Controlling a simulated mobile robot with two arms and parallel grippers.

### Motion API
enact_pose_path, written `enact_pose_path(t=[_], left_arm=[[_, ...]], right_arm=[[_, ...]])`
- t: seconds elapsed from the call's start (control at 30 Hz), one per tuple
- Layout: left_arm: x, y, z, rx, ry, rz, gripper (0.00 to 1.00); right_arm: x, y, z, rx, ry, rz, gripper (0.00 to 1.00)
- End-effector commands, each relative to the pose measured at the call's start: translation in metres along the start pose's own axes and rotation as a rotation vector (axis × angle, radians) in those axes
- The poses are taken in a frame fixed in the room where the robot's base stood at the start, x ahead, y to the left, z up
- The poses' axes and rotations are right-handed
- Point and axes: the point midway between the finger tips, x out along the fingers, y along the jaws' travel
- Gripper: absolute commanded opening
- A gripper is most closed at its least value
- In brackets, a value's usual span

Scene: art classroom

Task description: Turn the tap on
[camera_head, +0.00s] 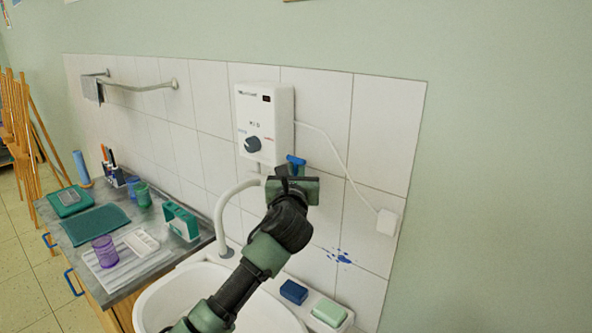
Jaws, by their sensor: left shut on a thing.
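The tap is a white curved spout (222,215) that rises over the sink under a white wall-mounted water heater (264,112). A small blue tap handle (296,161) shows just above my left gripper (289,180). The gripper is at the handle and shut on it; its body hides the lower part of the handle and where the spout joins. The white sink basin (165,297) lies below, partly covered by my left arm. No water shows at the visible part of the spout. My right gripper is not in view.
A grey counter (118,283) on the left holds purple (105,251) and green cups, a teal case (181,221) and trays. Blue (293,291) and pale green (329,312) blocks lie on the sink's right rim. A cable runs to a white wall box (387,222).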

Motion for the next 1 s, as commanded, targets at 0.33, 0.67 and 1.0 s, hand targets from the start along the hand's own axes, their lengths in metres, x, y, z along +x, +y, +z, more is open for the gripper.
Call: enact_pose_path(t=[0.33,0.67,1.0], left_arm=[[0.0,0.0,-0.0006,0.0,0.001,0.0,0.0],[0.0,0.0,-0.0007,0.0,0.001,0.0,0.0],[-0.0008,0.0009,-0.0038,-0.007,-0.012,0.001,0.0]], right_arm=[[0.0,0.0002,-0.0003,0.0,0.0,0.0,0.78],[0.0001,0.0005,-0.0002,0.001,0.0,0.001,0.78],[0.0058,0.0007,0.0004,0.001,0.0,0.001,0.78]])
